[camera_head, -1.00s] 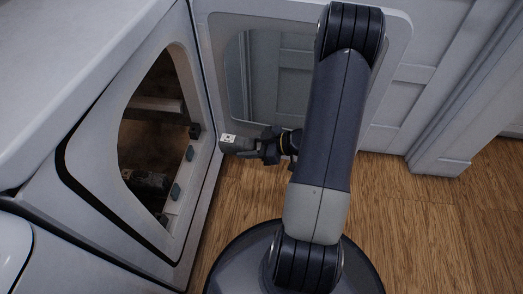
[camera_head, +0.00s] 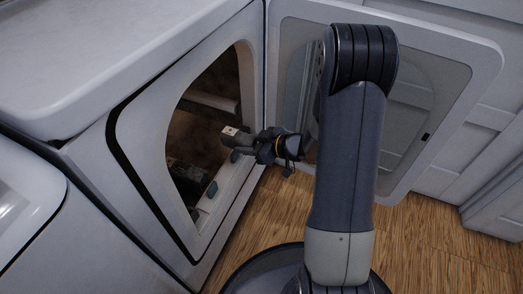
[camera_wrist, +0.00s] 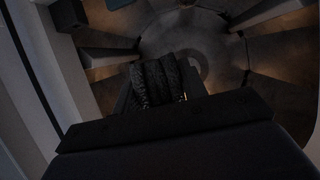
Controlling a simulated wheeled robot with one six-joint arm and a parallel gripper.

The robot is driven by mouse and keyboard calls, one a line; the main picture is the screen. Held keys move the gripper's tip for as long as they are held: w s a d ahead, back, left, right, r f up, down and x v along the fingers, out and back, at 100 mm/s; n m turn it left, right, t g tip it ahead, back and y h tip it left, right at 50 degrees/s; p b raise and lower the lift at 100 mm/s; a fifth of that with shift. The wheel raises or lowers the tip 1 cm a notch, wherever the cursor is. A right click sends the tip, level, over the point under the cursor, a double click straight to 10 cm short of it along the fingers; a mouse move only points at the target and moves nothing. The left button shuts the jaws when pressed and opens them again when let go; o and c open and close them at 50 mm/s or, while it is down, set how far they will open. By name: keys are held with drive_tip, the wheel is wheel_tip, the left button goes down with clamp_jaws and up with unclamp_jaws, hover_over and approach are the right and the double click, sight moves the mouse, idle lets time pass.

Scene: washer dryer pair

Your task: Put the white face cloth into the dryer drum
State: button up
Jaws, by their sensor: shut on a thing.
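My gripper (camera_head: 238,143) reaches from the right to the dryer's opening and is shut. A small pale grey, blocky piece with a white patch shows at its tip; it appears to be the folded face cloth (camera_head: 232,133), but its shape is hard to make out. In the wrist view, the dark gripper body (camera_wrist: 170,135) fills the bottom. The dryer drum (camera_wrist: 185,40) lies ahead, dim inside. Its opening (camera_head: 140,125) is in the head view.
The dryer door (camera_head: 425,95) stands wide open on the right, behind my arm. A dark thing (camera_head: 187,175) lies low inside the drum. A second white machine (camera_head: 30,215) stands at the lower left. Wood floor (camera_head: 420,245) is clear at the right.

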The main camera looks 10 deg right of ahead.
drive_tip(key=a+r+b+x, duration=0.1)
drive_tip(key=b+x, duration=0.4)
drive_tip(key=x, duration=1.4)
drive_tip(key=shift+a+r, duration=0.5)
drive_tip(key=shift+r, duration=0.05)
drive_tip(key=o, duration=1.1)
drive_tip(key=shift+c, duration=0.2)
drive_tip(key=shift+d+r, duration=0.1)
drive_tip(key=p+v, duration=0.4)
drive_tip(key=v, duration=0.6)
drive_tip(key=shift+d, duration=0.25)
